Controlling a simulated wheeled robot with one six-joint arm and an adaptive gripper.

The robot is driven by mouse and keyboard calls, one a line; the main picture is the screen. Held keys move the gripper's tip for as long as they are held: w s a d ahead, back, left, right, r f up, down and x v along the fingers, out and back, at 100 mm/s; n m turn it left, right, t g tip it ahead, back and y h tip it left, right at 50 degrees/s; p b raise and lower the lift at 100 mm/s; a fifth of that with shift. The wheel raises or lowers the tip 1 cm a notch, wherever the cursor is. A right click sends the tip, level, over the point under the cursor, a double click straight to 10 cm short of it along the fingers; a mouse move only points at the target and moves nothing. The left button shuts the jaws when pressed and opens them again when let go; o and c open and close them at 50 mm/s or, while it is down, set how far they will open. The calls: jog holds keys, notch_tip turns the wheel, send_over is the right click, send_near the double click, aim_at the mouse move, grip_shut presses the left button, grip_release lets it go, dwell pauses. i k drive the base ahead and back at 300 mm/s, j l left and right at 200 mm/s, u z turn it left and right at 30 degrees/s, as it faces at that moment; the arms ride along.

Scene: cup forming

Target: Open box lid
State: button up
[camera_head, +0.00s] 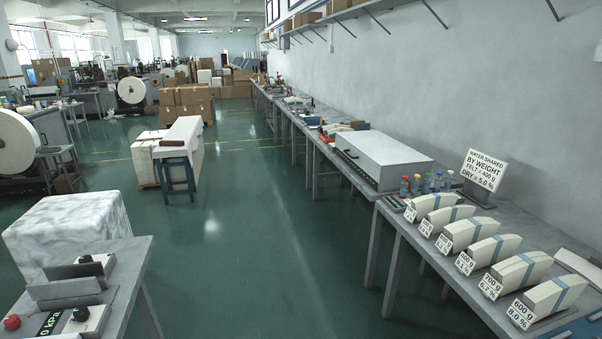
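A long, light grey box-like unit (382,158) stands on the bench along the right wall. Its top is flat and looks closed; a darker strip runs along its lower front edge. I cannot tell whether its top is a separate lid. Stacked brown cardboard boxes (186,103) stand on the floor at the far middle; their tops are too small to read. My gripper is not in view, so its state does not show.
The right bench (408,228) holds several banded cream bundles (478,253) with weight cards, small colour-capped bottles (427,183) and a sign (484,169). A control bench (118,290) and wrapped bale (68,232) stand at left. The green floor (255,235) between is clear.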

aim_at(370, 149)
jog(key=i+j+u, duration=0.15)
jog(key=i+u, duration=0.25)
jog(key=i, duration=0.5)
jog(key=i+l+u, duration=0.15)
jog(key=i+u, duration=0.2)
jog(key=i, duration=0.5)
jog(key=i+z, duration=0.25)
jog(key=i, duration=0.2)
jog(key=i+z, duration=0.25)
jog(key=i, duration=0.2)
jog(key=i+j+z, duration=0.25)
jog(key=i, duration=0.15)
jog(key=i+j+z, duration=0.2)
jog(key=i, duration=0.25)
jog(key=i+j+z, duration=0.2)
jog(key=i+z, duration=0.3)
jog(key=i, duration=0.1)
